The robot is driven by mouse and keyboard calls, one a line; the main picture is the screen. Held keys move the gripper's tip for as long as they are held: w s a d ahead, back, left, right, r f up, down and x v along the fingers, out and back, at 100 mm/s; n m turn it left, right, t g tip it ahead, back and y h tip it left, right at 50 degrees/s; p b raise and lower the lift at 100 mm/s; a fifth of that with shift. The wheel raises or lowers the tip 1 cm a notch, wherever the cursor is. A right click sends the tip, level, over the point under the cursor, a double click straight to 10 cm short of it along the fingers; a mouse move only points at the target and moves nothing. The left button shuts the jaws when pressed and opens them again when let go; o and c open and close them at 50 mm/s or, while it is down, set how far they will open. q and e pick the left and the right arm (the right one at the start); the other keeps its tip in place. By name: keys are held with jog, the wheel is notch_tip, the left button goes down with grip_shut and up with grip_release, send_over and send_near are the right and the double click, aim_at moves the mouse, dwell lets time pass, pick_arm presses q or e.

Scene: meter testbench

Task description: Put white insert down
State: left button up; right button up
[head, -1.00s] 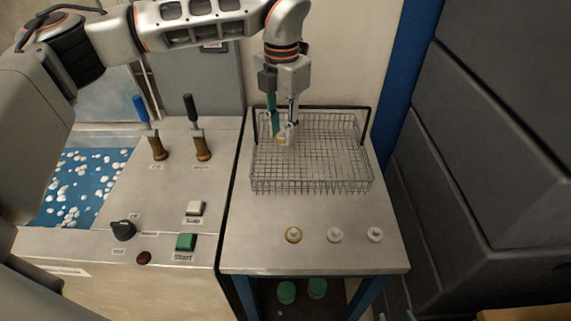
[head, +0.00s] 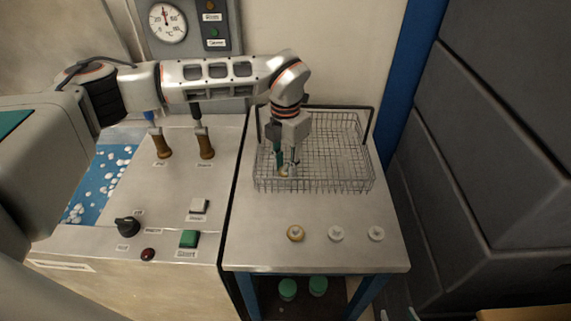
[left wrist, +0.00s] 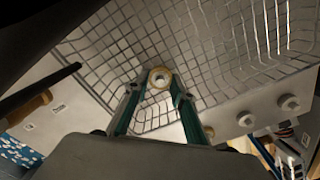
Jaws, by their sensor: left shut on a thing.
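My left gripper (head: 284,171) is low over the front left part of the wire basket (head: 352,183), pointing down. It is shut on a small round insert with a tan rim and a pale centre, seen between the fingertips in the left wrist view (left wrist: 160,78). I cannot tell whether the insert touches the basket floor. On the bench in front of the basket stand a gold-rimmed insert (head: 296,233) and two white inserts, one in the middle (head: 336,233) and one at the right (head: 376,233). My right gripper is not in view.
The basket's wire walls surround the gripper, and its handle (head: 371,124) rises at the right. To the left are two brown-based levers (head: 162,147) (head: 206,146), a green button (head: 189,239) and a black knob (head: 127,226). A dark grey cabinet (head: 490,150) stands at the right.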

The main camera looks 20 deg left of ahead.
aim_at(286, 167)
pick_arm(q)
jog(key=shift+f, duration=0.2)
jog(key=o, duration=1.1)
jog(key=shift+c, duration=0.2)
jog(key=shift+r, duration=0.1)
notch_tip(286, 167, up, 12)
jog(key=b, duration=0.1)
jog(key=shift+r, duration=0.15)
